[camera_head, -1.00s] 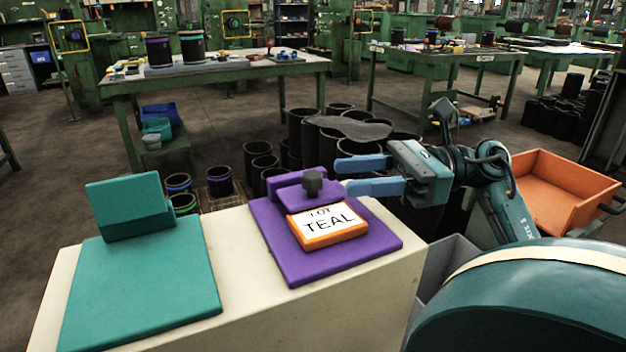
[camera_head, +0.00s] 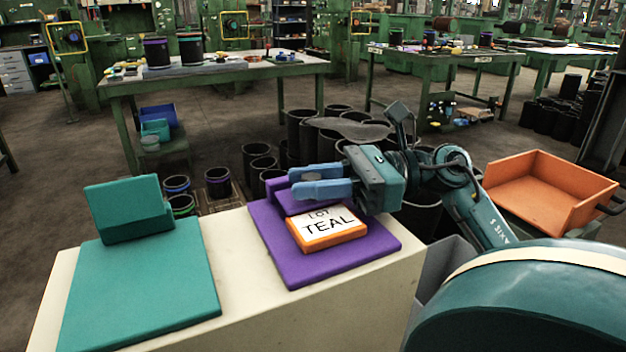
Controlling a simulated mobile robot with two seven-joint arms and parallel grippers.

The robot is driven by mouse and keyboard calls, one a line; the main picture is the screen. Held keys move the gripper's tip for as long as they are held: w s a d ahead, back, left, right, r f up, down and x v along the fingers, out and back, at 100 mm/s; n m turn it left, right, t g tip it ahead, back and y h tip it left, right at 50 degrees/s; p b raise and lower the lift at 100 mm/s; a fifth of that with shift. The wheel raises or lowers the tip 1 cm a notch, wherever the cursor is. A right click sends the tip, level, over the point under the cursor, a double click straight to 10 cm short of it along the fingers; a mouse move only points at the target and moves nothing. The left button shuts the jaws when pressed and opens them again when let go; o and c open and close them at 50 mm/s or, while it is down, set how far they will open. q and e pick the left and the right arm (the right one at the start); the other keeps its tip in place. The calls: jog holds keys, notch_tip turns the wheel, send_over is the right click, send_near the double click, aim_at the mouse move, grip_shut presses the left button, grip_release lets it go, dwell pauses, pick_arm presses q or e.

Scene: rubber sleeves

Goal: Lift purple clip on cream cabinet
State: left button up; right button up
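The purple clip (camera_head: 290,203) stands at the back of a purple board (camera_head: 285,262) on the cream cabinet (camera_head: 232,262). An orange-framed card reading "LOT TEAL" (camera_head: 326,229) lies on the board in front of the clip. My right gripper (camera_head: 306,182) reaches in from the right, its two blue fingers over the clip's right part. The clip's dark knob is hidden behind the fingers. The fingers overlap in this view, so I cannot tell whether they touch or grip the knob. My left gripper is out of view.
A teal board (camera_head: 145,290) with a teal clip (camera_head: 128,208) is at the cabinet's left. Several dark cylinders stand on the floor behind. An orange bin (camera_head: 550,190) is at the right. A green table (camera_head: 215,75) stands farther back.

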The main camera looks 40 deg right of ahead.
jog(key=c, duration=0.5)
